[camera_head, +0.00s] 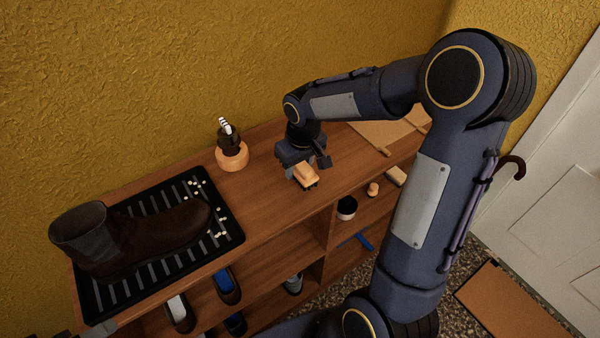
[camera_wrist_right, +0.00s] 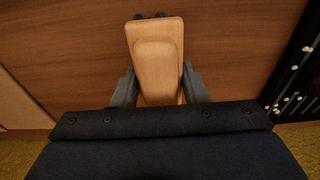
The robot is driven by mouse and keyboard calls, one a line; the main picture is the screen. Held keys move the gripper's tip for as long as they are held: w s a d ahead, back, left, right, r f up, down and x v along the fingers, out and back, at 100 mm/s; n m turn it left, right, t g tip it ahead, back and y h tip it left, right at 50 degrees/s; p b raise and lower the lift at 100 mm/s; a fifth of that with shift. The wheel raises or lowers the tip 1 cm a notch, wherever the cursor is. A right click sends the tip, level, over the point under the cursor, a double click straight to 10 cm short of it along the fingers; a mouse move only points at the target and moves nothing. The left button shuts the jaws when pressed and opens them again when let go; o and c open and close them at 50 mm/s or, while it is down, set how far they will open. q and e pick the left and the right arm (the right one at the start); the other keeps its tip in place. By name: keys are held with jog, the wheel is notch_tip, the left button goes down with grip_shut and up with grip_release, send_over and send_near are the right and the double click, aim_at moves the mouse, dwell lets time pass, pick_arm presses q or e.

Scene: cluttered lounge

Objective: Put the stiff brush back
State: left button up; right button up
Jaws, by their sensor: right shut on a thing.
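The stiff brush (camera_head: 305,175) has a pale wooden back and dark bristles showing at its end. My right gripper (camera_head: 300,164) is shut on it over the wooden shelf top, between the pot and the board. In the right wrist view the brush's wooden back (camera_wrist_right: 156,55) sits between both fingers of my right gripper (camera_wrist_right: 159,88). I cannot tell if the bristles touch the wood. At the lower left edge, a grey part seems to be my left gripper, mostly cut off.
A round wooden holder (camera_head: 232,158) with a dark, white-tipped item stands by the wall. A tan board (camera_head: 375,135) lies at the right end of the top. Shoes (camera_head: 228,285) and a dark jar (camera_head: 347,208) fill the shelves below. Bare wood surrounds the brush.

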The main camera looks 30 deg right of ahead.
aim_at(300, 174)
jog(key=shift+w+d+f, duration=0.3)
jog(key=shift+w+f, duration=0.05)
jog(key=shift+f, duration=0.15)
jog(key=shift+w+d+f, duration=0.1)
jog(key=shift+f, duration=0.8)
jog(key=shift+w+d+f, duration=0.1)
jog(key=shift+f, duration=0.8)
jog(key=shift+f+b, duration=0.25)
jog(key=shift+b, duration=0.05)
jog(key=o, duration=1)
jog(key=shift+r, duration=0.1)
jog(key=shift+c, duration=0.2)
